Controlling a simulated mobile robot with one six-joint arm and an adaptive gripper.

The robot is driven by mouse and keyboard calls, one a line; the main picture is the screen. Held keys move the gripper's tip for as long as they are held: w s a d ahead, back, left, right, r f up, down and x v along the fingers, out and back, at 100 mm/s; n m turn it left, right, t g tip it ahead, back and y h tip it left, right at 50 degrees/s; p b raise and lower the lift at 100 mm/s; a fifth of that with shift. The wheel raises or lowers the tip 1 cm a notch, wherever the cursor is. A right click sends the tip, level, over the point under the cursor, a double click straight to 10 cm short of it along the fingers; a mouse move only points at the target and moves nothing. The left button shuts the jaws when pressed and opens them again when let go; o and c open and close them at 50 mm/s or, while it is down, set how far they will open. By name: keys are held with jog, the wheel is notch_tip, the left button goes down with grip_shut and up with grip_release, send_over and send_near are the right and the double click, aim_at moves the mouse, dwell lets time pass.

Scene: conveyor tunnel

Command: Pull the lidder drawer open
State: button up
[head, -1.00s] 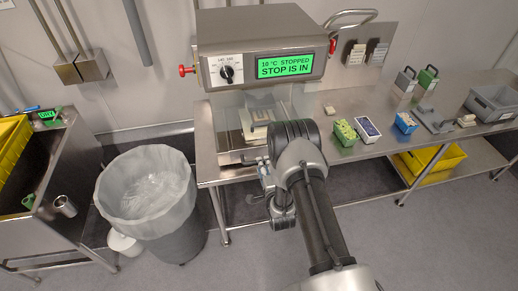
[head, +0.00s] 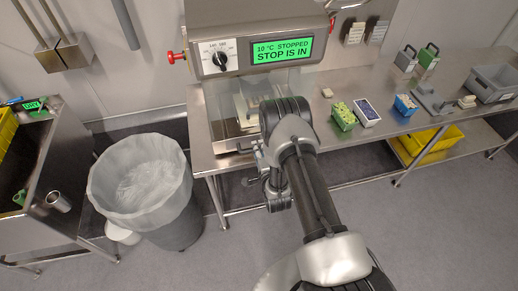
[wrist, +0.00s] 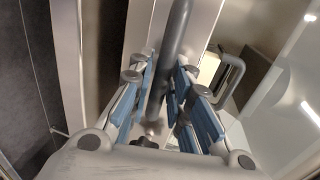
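The lidder (head: 207,70) is a steel machine on the table, with a green display reading "10 °C STOPPED STOP IS IN". Its drawer area (head: 243,106), with a pale tray part, sits low under the housing, partly hidden by my arm.
A yellow crate (head: 430,146) is on the shelf below. A lined bin (head: 140,185) stands at left. Floor in front is open.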

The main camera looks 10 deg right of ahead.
grip_shut()
dwell(0.5)
